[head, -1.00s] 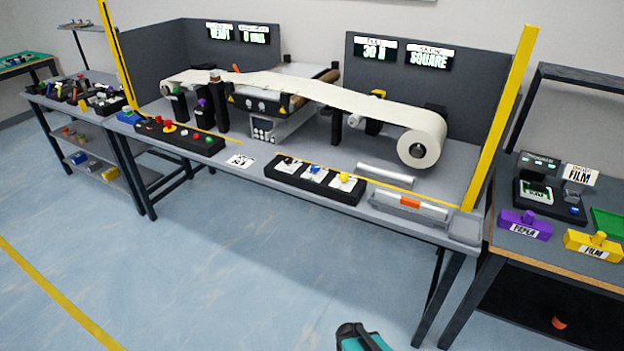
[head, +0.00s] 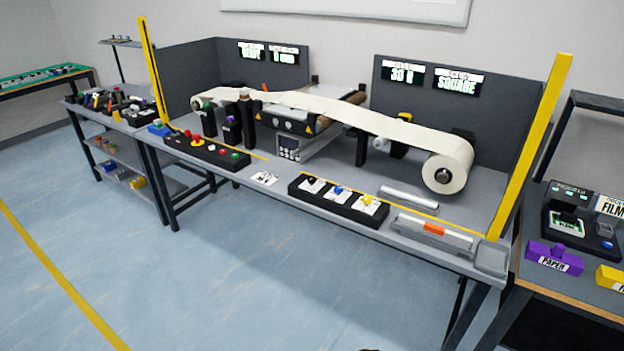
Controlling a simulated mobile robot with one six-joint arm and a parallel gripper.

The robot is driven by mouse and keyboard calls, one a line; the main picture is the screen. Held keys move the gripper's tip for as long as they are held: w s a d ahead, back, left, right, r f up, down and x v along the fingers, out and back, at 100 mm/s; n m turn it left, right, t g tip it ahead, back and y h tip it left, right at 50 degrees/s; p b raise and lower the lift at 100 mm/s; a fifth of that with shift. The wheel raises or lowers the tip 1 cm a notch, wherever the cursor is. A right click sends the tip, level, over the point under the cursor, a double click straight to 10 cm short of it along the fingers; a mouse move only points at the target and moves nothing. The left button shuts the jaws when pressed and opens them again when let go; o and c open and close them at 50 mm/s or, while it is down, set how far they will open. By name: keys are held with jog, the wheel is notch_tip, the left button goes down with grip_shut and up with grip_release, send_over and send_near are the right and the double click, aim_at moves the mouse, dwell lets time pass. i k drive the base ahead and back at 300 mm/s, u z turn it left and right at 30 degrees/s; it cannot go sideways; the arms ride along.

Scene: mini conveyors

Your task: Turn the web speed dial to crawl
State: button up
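A black panel (head: 308,201) with three knobs on white labels sits at the front edge of the long grey bench. Its knobs are black (head: 314,182), blue (head: 339,190) and yellow (head: 367,199). The labels are too small to read, so I cannot tell which one is the web speed dial or how any is set. Another black panel (head: 216,160), left of it, bears red, yellow and green buttons and a black knob. My gripper is not in view; only a dark sliver shows at the bottom edge.
A white web runs from a large roll (head: 447,168) across the machine behind the panels. Metal bars (head: 432,231) lie right of the knob panel. Yellow posts (head: 530,145) stand at the bench ends. A side table holds purple (head: 553,257) and yellow blocks. The blue floor (head: 230,270) in front is clear.

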aim_at(311, 181)
jog(key=u, duration=0.05)
jog(key=k, duration=1.3)
jog(key=u, duration=0.35)
jog(key=i, duration=1.8)
jog(key=z, duration=0.4)
